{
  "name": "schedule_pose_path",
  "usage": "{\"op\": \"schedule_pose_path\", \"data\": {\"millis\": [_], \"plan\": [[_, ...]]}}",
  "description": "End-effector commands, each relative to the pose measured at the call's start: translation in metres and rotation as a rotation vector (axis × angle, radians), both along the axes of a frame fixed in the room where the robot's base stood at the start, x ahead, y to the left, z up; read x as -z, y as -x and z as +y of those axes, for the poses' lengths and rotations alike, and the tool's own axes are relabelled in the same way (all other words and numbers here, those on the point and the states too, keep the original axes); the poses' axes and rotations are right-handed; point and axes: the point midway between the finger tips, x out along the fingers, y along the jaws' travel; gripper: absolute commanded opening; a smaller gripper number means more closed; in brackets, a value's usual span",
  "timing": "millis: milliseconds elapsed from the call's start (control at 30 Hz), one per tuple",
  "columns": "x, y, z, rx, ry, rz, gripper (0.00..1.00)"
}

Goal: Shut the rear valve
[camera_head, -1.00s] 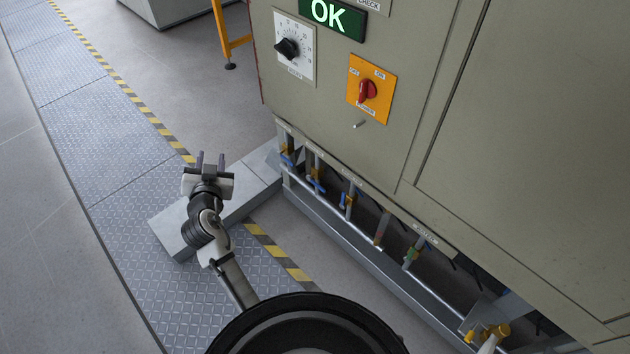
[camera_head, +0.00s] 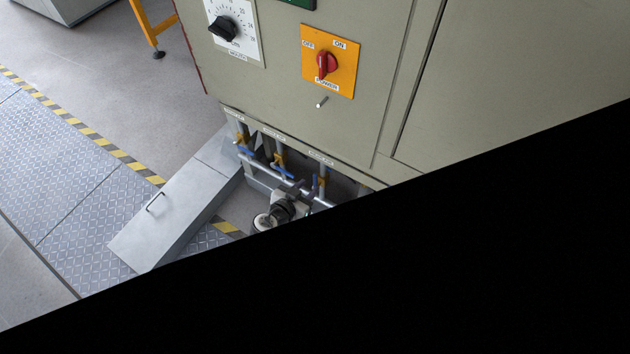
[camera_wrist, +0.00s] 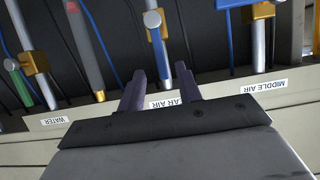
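The rear valve (camera_wrist: 153,20) is on a pipe under the cabinet, by a label whose visible part reads "AR AIR". Its blue handle (camera_wrist: 160,52) runs along the pipe. In the head view the rear valve (camera_head: 322,182) is third from the left, near my gripper (camera_head: 300,190). In the wrist view my gripper (camera_wrist: 159,72) is open, with one dark finger on each side of the handle's line. I see no clear contact. Part of the label and lower pipe is hidden by my gripper.
The middle air valve (camera_wrist: 260,11) is to the right in the wrist view, its blue handle crosswise. The water pipe (camera_wrist: 85,45) is to the left. A grey cover (camera_head: 175,215) lies on the floor. A black area hides the lower right of the head view.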

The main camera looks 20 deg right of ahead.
Motion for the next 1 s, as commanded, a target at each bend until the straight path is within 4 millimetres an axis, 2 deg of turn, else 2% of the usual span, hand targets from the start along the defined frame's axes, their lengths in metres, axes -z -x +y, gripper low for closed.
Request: {"op": "schedule_pose_path", "data": {"millis": [100, 300, 733, 1000], "plan": [[0.012, -0.014, -0.017, 0.002, -0.002, -0.001, 0.35], [0.021, -0.030, -0.037, -0.001, -0.002, 0.000, 0.35], [0.023, -0.035, -0.044, -0.002, -0.001, 0.000, 0.35], [0.023, -0.035, -0.044, -0.002, -0.001, 0.000, 0.00]]}}
